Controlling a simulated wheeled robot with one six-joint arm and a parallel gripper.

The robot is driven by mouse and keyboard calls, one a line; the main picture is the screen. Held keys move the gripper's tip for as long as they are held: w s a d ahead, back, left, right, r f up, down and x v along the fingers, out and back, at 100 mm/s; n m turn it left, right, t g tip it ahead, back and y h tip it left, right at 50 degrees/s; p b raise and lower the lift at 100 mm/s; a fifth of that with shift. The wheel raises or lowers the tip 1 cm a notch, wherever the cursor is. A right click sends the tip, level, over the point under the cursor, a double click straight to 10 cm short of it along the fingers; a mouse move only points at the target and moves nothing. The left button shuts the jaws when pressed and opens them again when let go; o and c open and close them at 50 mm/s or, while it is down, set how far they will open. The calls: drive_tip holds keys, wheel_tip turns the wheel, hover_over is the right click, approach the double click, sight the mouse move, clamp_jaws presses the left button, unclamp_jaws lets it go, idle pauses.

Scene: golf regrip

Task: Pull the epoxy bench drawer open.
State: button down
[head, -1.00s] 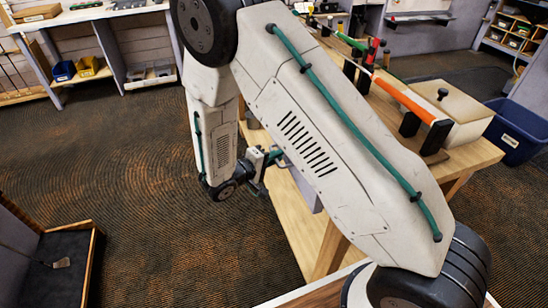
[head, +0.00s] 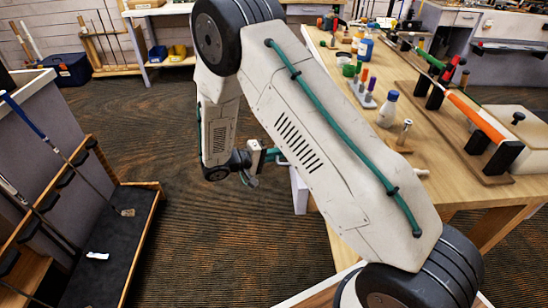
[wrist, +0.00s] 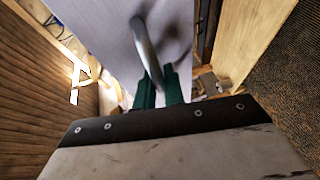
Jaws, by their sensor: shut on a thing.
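The drawer's pale grey front (wrist: 115,22) fills the upper middle of the wrist view, with a curved metal handle (wrist: 146,45) on it. My gripper (wrist: 160,82) has its green fingers closed at the handle's near end. In the head view my gripper (head: 268,158) is at the left side of the wooden bench (head: 450,180), beside the drawer's pale front (head: 299,192), which juts out left of the bench top's edge. My arm hides the rest of the drawer, so how far it stands out cannot be told.
Bottles, a club in a stand (head: 470,112) and small tools are on the bench top. A wooden club rack with a dark base (head: 105,245) stands at the left. Carpeted floor (head: 200,270) is clear between rack and bench.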

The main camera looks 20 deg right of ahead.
drive_tip(key=shift+w+a, duration=0.1)
drive_tip(key=shift+a, duration=0.15)
drive_tip(key=c, duration=1.5)
unclamp_jaws()
drive_tip(key=a+r, duration=0.1)
drive_tip(key=a, duration=0.6)
drive_tip(key=shift+a+r, duration=0.25)
drive_tip(key=shift+a, duration=0.1)
